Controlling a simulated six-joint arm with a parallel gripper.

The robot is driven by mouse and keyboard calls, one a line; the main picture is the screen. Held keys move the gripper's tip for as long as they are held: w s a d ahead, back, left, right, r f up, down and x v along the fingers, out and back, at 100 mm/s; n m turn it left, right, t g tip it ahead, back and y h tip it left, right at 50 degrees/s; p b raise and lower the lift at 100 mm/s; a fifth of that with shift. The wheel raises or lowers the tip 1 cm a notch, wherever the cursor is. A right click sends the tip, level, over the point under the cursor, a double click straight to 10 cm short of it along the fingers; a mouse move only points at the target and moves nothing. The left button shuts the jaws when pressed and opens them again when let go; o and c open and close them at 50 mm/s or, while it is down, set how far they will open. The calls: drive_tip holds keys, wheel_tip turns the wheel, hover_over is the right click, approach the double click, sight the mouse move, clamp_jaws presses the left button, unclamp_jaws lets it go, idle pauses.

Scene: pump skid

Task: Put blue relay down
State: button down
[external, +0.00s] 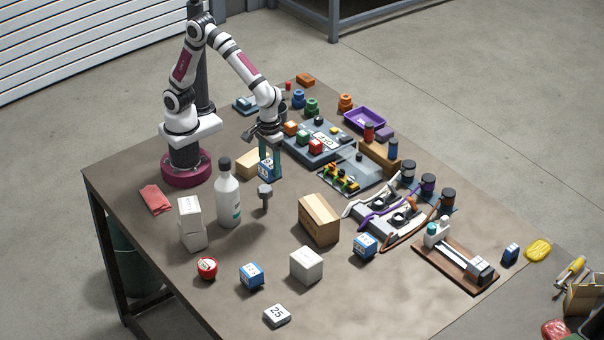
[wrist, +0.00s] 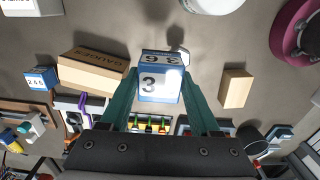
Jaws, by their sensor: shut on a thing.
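A blue relay (external: 265,171) with a white label is held between the green fingers of my gripper (external: 270,168). In the wrist view the relay (wrist: 158,88) fills the gap between the fingertips, and a "3" shows on its white face. My gripper (wrist: 160,82) is shut on it. It appears to be above the table, though the exact height is hard to tell. Two similar blue and white relays stand on the table, one at the front (external: 251,274) and one right of the white box (external: 365,246).
A tan block (external: 250,162) is beside my gripper, and a grey-headed post (external: 265,196) stands just in front. A white bottle (external: 228,195) is to the left. A cardboard box (external: 319,219) and white box (external: 306,265) stand farther forward. Bare tabletop (external: 285,190) lies between post and cardboard box.

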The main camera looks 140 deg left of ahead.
drive_tip(key=w+d+r, duration=0.4)
drive_tip(key=w+r, duration=0.2)
drive_tip(key=w, duration=0.3)
approach(312, 203)
wheel_tip(312, 203, down, 4)
drive_tip(key=shift+r, duration=0.15)
drive_tip(key=shift+c, duration=0.6)
unclamp_jaws()
